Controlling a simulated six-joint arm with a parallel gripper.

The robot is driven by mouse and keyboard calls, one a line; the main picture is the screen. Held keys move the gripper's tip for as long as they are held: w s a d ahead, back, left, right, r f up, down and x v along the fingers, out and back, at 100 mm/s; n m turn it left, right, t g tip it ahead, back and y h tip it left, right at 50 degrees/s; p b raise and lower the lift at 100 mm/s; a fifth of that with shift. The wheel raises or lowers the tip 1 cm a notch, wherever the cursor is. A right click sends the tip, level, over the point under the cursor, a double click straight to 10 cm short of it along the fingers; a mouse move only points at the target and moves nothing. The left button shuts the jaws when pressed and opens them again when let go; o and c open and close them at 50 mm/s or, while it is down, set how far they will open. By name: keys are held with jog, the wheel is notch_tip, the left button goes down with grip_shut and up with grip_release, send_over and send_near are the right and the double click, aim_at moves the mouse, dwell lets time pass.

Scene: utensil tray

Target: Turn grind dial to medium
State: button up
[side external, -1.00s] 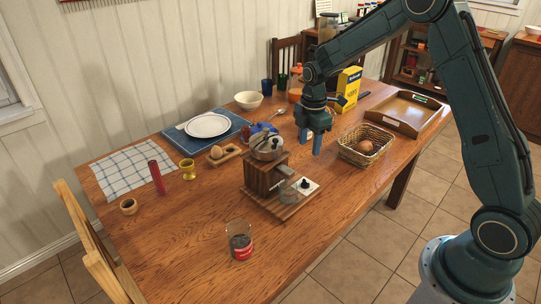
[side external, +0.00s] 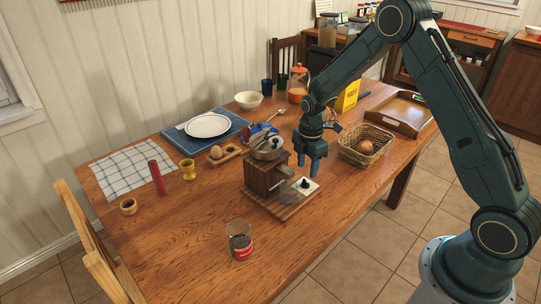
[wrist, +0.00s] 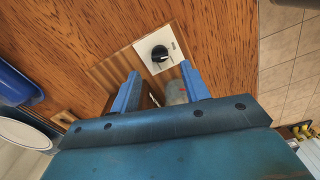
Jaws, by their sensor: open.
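The grind dial (side external: 304,183) is a small black knob on a white plate (side external: 312,189) on the wooden base of the coffee grinder (side external: 262,180). In the wrist view the dial (wrist: 159,53) sits on its white plate (wrist: 172,37), just beyond my fingertips and roughly between them. The dial's setting marks are too small to read. My gripper (side external: 307,172) points down above and slightly behind the dial, apart from it.
A wicker basket (side external: 352,157) with an egg stands right of my gripper. A glass jar with a red label (side external: 240,245) stands in front of the grinder. A wooden tray (side external: 420,127) lies at the right.

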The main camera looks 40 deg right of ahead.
aim_at(306, 181)
jog(key=shift+f, duration=2.65)
jog(key=shift+c, duration=0.3)
jog(key=c, duration=0.9)
